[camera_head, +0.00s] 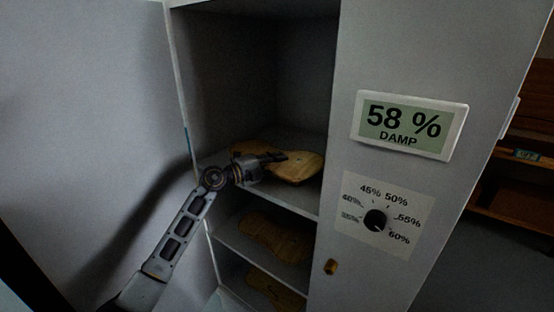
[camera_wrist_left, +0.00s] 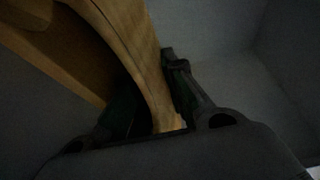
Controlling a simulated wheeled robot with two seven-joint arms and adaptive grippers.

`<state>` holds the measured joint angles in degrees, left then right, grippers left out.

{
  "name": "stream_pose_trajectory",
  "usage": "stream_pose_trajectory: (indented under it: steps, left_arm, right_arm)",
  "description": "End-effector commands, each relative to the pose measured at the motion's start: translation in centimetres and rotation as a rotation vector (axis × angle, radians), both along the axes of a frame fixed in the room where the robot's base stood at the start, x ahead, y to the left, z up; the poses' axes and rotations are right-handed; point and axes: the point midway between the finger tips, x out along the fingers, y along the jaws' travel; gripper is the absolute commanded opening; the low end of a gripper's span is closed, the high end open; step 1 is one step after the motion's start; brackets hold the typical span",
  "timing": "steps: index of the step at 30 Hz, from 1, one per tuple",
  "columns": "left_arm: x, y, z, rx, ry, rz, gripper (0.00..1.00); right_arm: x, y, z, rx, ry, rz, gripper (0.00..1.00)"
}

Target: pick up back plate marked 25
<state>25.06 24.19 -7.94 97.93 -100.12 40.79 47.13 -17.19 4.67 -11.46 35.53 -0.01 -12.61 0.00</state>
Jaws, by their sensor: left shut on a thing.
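A tan wooden violin plate (camera_head: 300,168) is at the upper shelf of the open cabinet in the head view. My left gripper (camera_head: 276,157) reaches in from the left and is shut on it. In the left wrist view the plate's curved edge (camera_wrist_left: 140,60) runs between the two fingers of my left gripper (camera_wrist_left: 155,105). I cannot see a number on the plate, and I cannot tell whether it is clear of the shelf. My right gripper is in neither view.
More wooden plates lie on the middle shelf (camera_head: 275,240) and the lower shelf (camera_head: 272,288). The cabinet door (camera_head: 90,110) stands open on the left. A display (camera_head: 412,125) reads 58 % DAMP, above a dial (camera_head: 376,220). Wooden shelving (camera_head: 530,150) stands far right.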

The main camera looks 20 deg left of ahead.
Motion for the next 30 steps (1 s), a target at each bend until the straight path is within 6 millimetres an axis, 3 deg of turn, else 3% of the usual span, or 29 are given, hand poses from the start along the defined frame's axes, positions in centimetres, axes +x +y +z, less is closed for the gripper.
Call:
stream_pose_trajectory:
  steps: [11, 30]
  left_arm:
    - [0.0, 0.0, 2.5, 0.002, -0.005, 0.000, 0.00]
    - [0.0, 0.0, 13.2, 0.002, -0.006, 0.001, 0.00]
  right_arm:
    - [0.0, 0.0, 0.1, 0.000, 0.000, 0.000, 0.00]
    - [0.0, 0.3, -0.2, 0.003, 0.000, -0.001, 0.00]
